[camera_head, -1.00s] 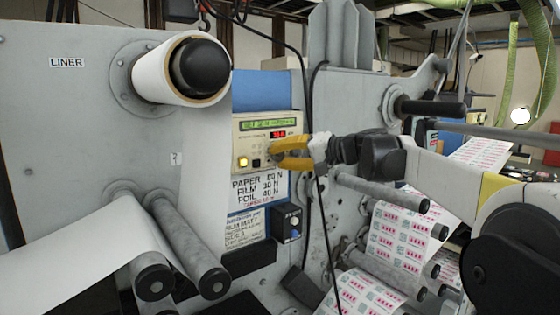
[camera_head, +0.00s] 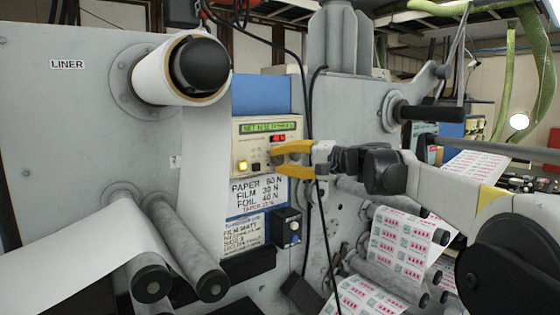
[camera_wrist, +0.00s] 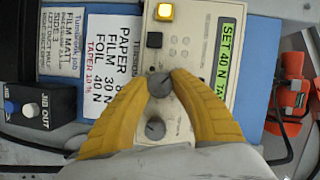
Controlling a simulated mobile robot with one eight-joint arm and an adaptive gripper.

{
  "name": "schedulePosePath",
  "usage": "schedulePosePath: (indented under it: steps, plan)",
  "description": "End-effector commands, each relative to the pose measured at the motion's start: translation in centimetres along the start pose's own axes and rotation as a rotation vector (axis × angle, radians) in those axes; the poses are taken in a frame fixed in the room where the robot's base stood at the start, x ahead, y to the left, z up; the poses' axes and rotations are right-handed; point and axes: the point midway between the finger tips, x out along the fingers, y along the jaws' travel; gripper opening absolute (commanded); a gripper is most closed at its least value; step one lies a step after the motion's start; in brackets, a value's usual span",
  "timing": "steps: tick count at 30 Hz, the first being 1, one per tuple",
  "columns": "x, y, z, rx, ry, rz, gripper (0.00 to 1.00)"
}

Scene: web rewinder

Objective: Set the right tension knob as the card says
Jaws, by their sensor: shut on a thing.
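A cream control panel (camera_head: 241,134) on the machine bears two grey knobs. In the wrist view the left knob (camera_wrist: 158,84), nearer the yellow lit button, sits between my yellow fingertips; my gripper (camera_wrist: 161,77) is shut on it. The right knob (camera_wrist: 154,129) is apart from the fingertips, between the fingers in the picture. The gripper also shows in the head view (camera_head: 277,159), covering the knobs. The green display (camera_wrist: 223,52) reads "SET 40 N TA…". The tension card (camera_wrist: 112,65) lists paper, film 30 N, foil 40 N and taper 10%.
The job card (camera_head: 243,232) reads "FILM MATT". Black cables (camera_head: 308,110) hang right beside the panel. Rollers (camera_head: 187,240) stick out at lower left.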

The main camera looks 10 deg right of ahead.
Motion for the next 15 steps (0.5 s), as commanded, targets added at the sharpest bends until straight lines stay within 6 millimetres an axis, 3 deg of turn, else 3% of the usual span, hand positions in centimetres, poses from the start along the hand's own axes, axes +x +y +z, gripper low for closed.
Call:
schedulePosePath:
  steps: [2,3,15]
  plan:
    - [0.04,0.01,0.06,-0.001,-0.002,0.0,0.0]
    - [0.05,0.01,0.06,-0.001,-0.002,0.0,0.39]
    - [-0.7,0.01,-0.06,-0.001,0.002,0.001,0.39]
